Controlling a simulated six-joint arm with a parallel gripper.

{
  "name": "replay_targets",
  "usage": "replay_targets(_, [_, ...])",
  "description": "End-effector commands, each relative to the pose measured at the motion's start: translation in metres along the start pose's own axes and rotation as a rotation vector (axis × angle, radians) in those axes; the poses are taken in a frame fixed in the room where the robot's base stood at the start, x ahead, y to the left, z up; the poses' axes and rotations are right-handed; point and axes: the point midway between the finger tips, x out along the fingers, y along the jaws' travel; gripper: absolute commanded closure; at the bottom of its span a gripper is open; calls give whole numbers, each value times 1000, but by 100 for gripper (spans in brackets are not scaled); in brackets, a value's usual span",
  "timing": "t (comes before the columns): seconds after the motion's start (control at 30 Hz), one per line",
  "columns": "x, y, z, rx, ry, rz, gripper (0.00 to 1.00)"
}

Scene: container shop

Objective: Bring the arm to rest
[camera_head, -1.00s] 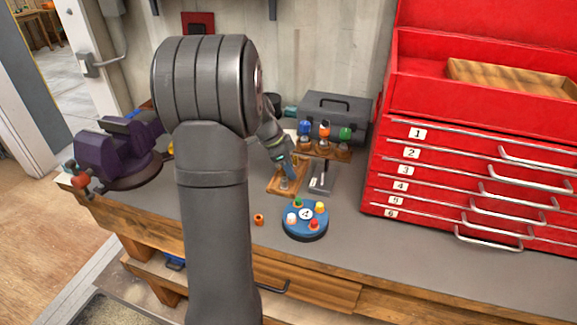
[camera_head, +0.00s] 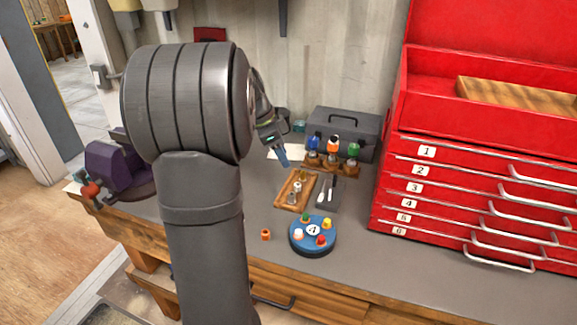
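My arm fills the left middle of the head view, with its large dark grey joint in front of the bench. My gripper (camera_head: 280,152) shows only in part to the right of that joint, its blue tip above the bench and apart from the wooden tray (camera_head: 283,203). Whether its fingers are open or shut does not show. The tray holds small pieces, and nothing is seen hanging from the gripper.
A blue round base (camera_head: 312,247) with coloured pegs, an orange nut (camera_head: 266,234), a dark tray (camera_head: 326,205) and a wooden rack (camera_head: 345,168) stand near the gripper. A grey toolbox (camera_head: 345,128) is behind, a red drawer chest (camera_head: 440,190) right, a purple vise (camera_head: 112,172) left.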

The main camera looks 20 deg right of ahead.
Motion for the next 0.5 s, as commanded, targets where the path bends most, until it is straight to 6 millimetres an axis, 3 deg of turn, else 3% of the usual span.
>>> replay_targets(0.17, [-11,0,0,-1,-1,1,60])
replay_targets(0.5, [-10,0,0,0,-1,2,60])
